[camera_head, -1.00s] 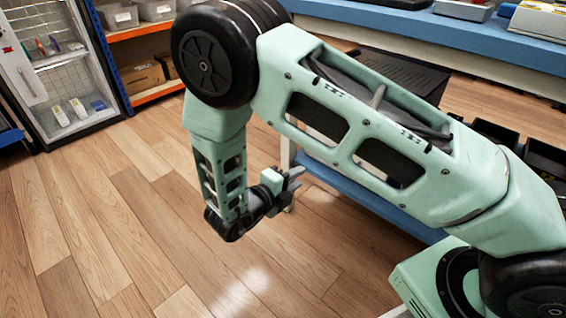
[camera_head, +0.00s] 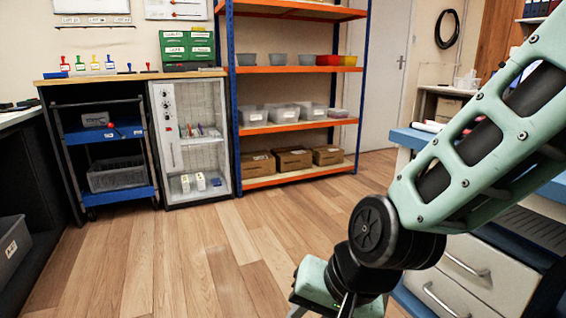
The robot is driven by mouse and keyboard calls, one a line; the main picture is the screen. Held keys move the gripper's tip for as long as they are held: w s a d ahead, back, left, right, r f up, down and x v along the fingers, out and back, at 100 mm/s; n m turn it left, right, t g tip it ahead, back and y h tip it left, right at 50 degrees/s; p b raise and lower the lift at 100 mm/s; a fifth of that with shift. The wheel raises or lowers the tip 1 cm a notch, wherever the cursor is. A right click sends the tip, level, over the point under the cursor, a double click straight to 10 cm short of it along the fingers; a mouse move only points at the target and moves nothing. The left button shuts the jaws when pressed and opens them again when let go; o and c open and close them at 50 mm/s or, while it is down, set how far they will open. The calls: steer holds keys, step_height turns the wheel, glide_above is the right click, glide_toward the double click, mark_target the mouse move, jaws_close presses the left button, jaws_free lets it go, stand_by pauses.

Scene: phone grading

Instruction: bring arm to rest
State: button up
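My arm enters from the right edge of the head view, with its pale green link sloping down to a black joint near the lower middle. A smaller green link and black part follow at the bottom edge. My gripper's fingers are not visible; the end of the arm is cut off by the bottom of the picture. No object in a grip can be seen.
Wooden floor (camera_head: 165,262) is open at centre left. A glass-fronted cabinet (camera_head: 190,140), a trolley (camera_head: 107,150) and an orange-and-blue shelf rack (camera_head: 297,127) stand at the back. A drawer unit (camera_head: 480,272) with a blue-edged worktop (camera_head: 410,137) is close by the arm at right.

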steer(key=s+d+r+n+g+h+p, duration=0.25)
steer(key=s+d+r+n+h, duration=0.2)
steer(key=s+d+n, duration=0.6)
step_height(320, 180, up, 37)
steer(key=p, duration=3.6)
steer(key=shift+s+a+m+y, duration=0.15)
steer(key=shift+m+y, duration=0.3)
